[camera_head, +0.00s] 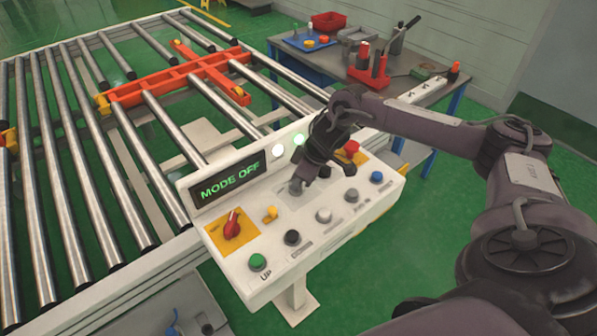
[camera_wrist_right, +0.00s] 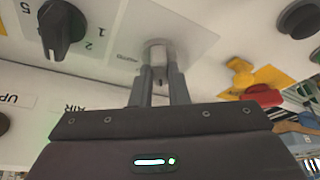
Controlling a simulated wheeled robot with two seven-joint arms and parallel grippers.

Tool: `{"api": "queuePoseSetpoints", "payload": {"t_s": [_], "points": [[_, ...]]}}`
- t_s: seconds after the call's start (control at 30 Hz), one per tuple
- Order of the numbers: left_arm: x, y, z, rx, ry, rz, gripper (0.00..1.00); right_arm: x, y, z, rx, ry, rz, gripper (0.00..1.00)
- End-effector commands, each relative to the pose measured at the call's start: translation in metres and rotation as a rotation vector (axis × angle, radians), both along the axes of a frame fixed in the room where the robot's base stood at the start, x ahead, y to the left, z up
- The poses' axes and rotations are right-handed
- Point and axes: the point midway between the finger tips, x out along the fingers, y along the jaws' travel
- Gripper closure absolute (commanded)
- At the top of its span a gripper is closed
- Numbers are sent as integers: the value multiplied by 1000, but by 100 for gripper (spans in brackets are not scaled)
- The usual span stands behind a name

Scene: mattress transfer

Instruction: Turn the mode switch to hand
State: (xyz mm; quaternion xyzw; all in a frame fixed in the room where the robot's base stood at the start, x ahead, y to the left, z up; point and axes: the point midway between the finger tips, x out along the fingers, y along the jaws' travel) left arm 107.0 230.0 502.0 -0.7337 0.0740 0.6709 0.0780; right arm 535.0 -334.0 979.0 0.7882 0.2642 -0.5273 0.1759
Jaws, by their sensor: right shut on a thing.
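A white control panel (camera_head: 330,229) stands beside the roller conveyor, and its display (camera_head: 229,181) reads "MODE OFF". My right gripper (camera_head: 297,187) reaches down onto the middle of the panel from the right. In the right wrist view, my right gripper (camera_wrist_right: 158,76) is shut on a small grey switch knob (camera_wrist_right: 158,54), with a finger on each side. The knob sits on a pale grey plate (camera_wrist_right: 192,28) with small, hard-to-read lettering. In the head view the gripper largely hides this knob. My left gripper is not in view.
A red rotary knob (camera_head: 232,224) on a yellow plate and several push buttons, including a green one (camera_head: 257,261), surround the gripper. A black dial (camera_wrist_right: 62,30) is close by in the wrist view. A tool bench (camera_head: 335,62) stands behind.

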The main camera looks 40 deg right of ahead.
Motion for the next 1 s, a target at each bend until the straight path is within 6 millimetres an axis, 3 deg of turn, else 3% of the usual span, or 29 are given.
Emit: {"api": "queuePoseSetpoints", "payload": {"t_s": [0.03, 0.5, 1.0], "points": [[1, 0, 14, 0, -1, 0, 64, -1, 1, 7, 2, 1, -42, 100], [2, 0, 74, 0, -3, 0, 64, -1, 3, 6, 1, 0, -421, 100], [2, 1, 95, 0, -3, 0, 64, 0, 3, 2, 0, -4, -568, 100]]}}
